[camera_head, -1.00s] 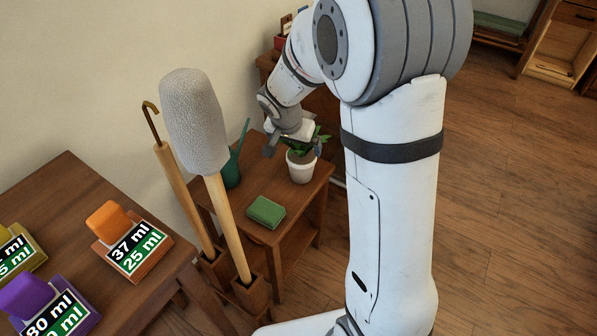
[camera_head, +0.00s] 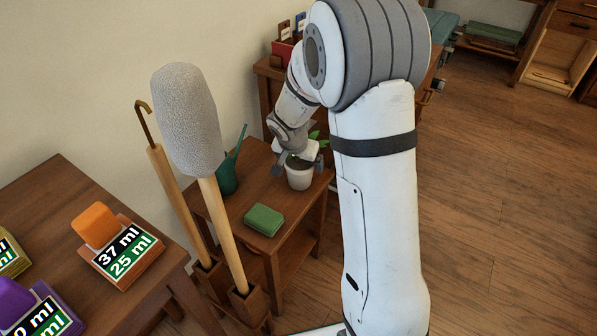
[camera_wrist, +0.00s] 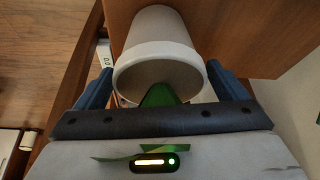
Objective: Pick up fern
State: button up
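The fern, green leaves in a white pot (camera_head: 300,180), stands upright on a small wooden side table (camera_head: 245,200). My gripper (camera_head: 298,165) is at the top of the pot, its body covering most of the leaves. In the wrist view, the white pot (camera_wrist: 155,35) lies between my two blue fingers. My gripper (camera_wrist: 159,70) is open around the rim, with narrow gaps seeming to show at both sides. Green leaves show under the rim and against the gripper body.
A dark green watering can (camera_head: 228,175) stands left of the pot, close to my gripper. A green sponge (camera_head: 263,220) lies in front. A long-handled grey duster (camera_head: 188,120) and a hooked stick (camera_head: 170,180) rise from a wooden holder. Wooden floor (camera_head: 490,200) is free at right.

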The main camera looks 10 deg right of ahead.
jog(key=c, duration=1.2)
jog(key=shift+r, duration=0.1)
